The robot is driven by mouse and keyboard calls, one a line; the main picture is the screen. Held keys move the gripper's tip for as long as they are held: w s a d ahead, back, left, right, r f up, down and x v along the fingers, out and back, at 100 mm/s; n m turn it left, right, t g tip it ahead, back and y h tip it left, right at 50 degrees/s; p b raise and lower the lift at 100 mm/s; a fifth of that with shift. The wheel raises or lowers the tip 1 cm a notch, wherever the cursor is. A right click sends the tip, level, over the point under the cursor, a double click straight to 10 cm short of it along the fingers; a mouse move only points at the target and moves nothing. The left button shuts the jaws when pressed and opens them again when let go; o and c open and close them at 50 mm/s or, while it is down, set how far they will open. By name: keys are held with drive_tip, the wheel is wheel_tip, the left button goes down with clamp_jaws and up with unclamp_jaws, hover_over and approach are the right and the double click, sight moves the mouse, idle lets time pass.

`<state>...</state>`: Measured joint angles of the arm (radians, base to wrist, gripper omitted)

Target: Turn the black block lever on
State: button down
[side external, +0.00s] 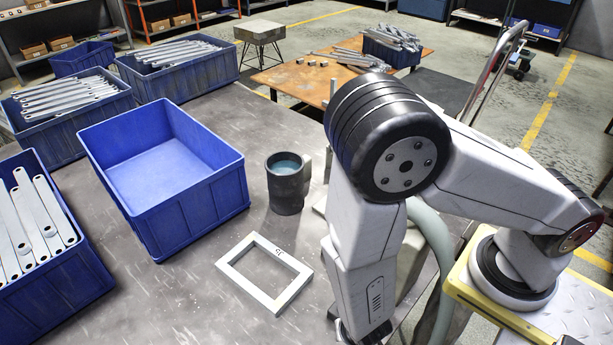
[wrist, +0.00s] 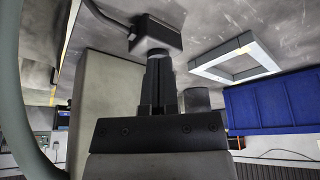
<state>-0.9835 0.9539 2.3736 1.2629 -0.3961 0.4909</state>
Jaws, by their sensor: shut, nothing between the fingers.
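A small dark block (wrist: 158,36) with a cable at one end sits on the table surface at the top middle of the wrist view. I take it for the black block lever; whether it is on or off cannot be told. My gripper (wrist: 159,62) is shut and empty, its black fingers pointing at the block. A grey rounded piece (wrist: 158,53) shows between the fingertips and the block; I cannot tell whether they touch. In the side external view the block and my fingers are out of sight, behind my arm or past the lower edge.
A white rectangular frame (side external: 264,274) lies flat on the grey table (side external: 205,310). A dark cup (side external: 287,190) with bluish contents stands behind it. An empty blue bin (side external: 200,205) is to the left, with bins of metal brackets (side external: 45,245) around it. A pale grey box (wrist: 105,110) is beside my gripper.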

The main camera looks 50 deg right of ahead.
drive_tip(key=x, duration=0.3)
drive_tip(key=shift+f, duration=0.2)
drive_tip(key=shift+w+d, duration=1.35)
drive_tip(key=shift+w, duration=0.2)
drive_tip(key=shift+w+d+m, duration=0.2)
drive_tip(key=shift+w+m, duration=0.15)
drive_tip(key=shift+m, duration=0.25)
drive_tip(key=shift+w, duration=0.1)
drive_tip(key=shift+w+m+g+h, duration=0.25)
drive_tip(key=shift+m+g, duration=0.25)
drive_tip(key=shift+m, duration=0.75)
drive_tip(key=shift+w+m+g+h, duration=0.15)
drive_tip(key=shift+m+g+h, duration=0.3)
drive_tip(key=shift+m, duration=0.8)
drive_tip(key=shift+w+d, duration=0.2)
drive_tip(key=shift+w, duration=0.05)
drive_tip(key=shift+s, duration=0.15)
